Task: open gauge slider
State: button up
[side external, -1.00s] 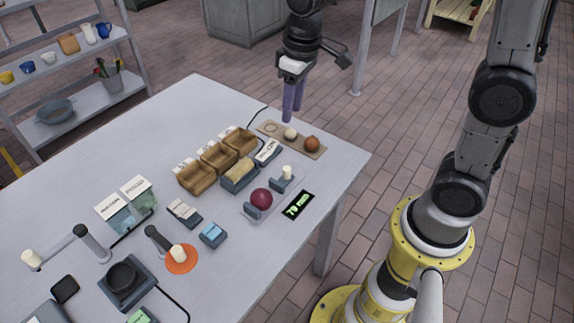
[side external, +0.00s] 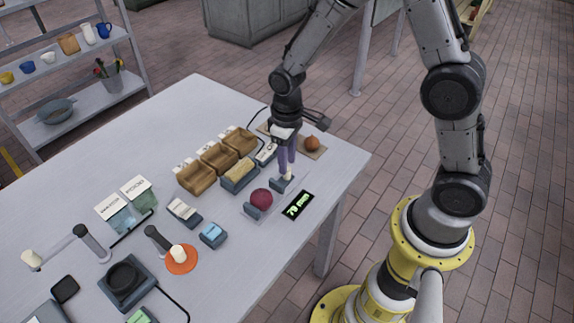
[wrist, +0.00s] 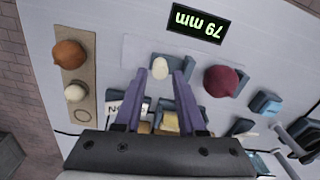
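The gauge slider is a blue-grey jaw with a cream knob (side external: 287,174) on top; the knob also shows in the wrist view (wrist: 160,67). The fixed jaw (side external: 251,211) stands at the gauge's other end. A dark red ball (side external: 261,198) lies between the jaws, with a visible gap to the slider. The black display (side external: 297,205) reads 79 mm in green. My gripper (wrist: 161,73) points down at the knob with its purple fingers apart, one on each side of it. Contact with the knob cannot be told.
A board (wrist: 75,98) with an orange-brown ball (wrist: 69,53) and a cream ball (wrist: 75,93) lies beside the gauge. Wooden bins (side external: 219,157) and a blue-grey tray with a yellowish block (side external: 239,172) stand close behind. Free tabletop lies near the right table edge.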

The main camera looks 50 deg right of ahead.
aim_at(283, 178)
jog(key=shift+f, duration=1.3)
jog(key=shift+c, duration=0.3)
grip_shut()
jog(key=shift+w+r, duration=0.1)
